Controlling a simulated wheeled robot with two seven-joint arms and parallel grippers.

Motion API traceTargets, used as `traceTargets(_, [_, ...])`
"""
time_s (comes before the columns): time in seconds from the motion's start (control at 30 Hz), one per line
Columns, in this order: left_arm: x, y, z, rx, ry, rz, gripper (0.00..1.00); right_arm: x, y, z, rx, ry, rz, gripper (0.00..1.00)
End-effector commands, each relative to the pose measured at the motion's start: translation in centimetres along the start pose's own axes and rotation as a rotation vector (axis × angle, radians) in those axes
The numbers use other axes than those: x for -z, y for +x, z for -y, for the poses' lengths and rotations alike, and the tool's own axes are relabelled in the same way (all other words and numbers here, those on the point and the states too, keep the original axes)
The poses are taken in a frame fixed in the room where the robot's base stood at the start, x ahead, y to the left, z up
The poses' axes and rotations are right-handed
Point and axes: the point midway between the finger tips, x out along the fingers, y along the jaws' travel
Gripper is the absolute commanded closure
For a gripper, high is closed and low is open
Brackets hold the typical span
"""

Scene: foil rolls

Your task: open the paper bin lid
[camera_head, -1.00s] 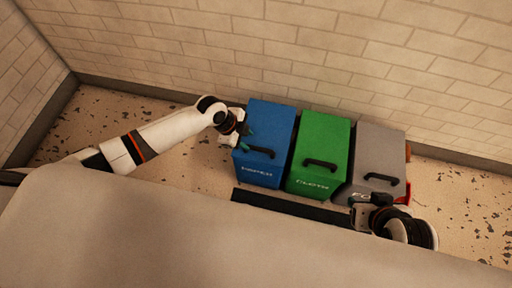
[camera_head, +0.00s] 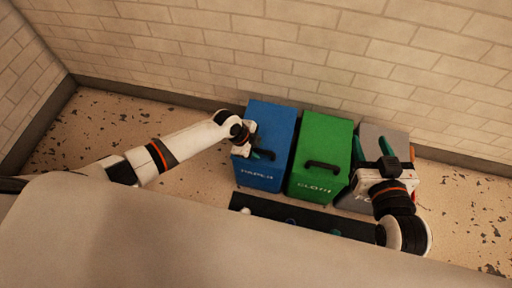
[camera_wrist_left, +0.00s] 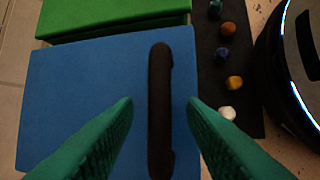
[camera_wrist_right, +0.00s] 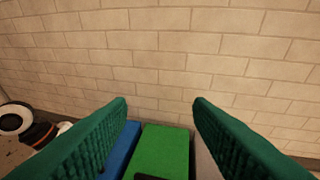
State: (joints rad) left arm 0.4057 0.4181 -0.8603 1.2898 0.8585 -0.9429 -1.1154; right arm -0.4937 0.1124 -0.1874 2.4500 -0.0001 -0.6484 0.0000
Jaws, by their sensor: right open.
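The blue paper bin (camera_head: 270,125) stands at the left of the row with its lid shut. Its black handle also shows in the left wrist view (camera_wrist_left: 160,112), lying between my open left fingers. My left gripper (camera_head: 257,153) is over the front of this lid, its fingers either side of the handle and not closed on it. I cannot tell how far above the lid the fingertips are. My right gripper (camera_head: 374,150) is open and empty above the grey bin at the right. It points toward the wall in the right wrist view (camera_wrist_right: 160,105).
The green cloth bin (camera_head: 325,135) stands in the middle and the grey bin (camera_head: 376,132) on the right, partly hidden by my right arm. A dark mat (camera_head: 325,228) with several small coloured objects lies in front. A brick wall is close behind.

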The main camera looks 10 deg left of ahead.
Motion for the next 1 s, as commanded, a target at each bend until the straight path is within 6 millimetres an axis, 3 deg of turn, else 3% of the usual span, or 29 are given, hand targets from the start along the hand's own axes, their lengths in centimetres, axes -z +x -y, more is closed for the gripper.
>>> traceTargets(0.13, [0.0,0.0,0.0,0.000,0.000,0.000,0.62,0.0,0.0,0.0,0.000,0.000,-0.001,0.53])
traceTargets(0.4, [0.0,0.0,0.0,0.000,0.000,0.000,1.00,0.0,0.0,0.0,0.000,0.000,-0.001,0.53])
traceTargets(0.73, [-0.2,-0.4,-0.3,0.010,-0.005,0.001,1.00,0.2,-0.1,0.0,0.001,0.000,-0.019,0.53])
traceTargets(1.0, [-1.3,-3.0,-2.0,0.111,-0.048,0.002,1.00,3.8,-1.5,0.6,0.015,0.000,-0.258,0.53])
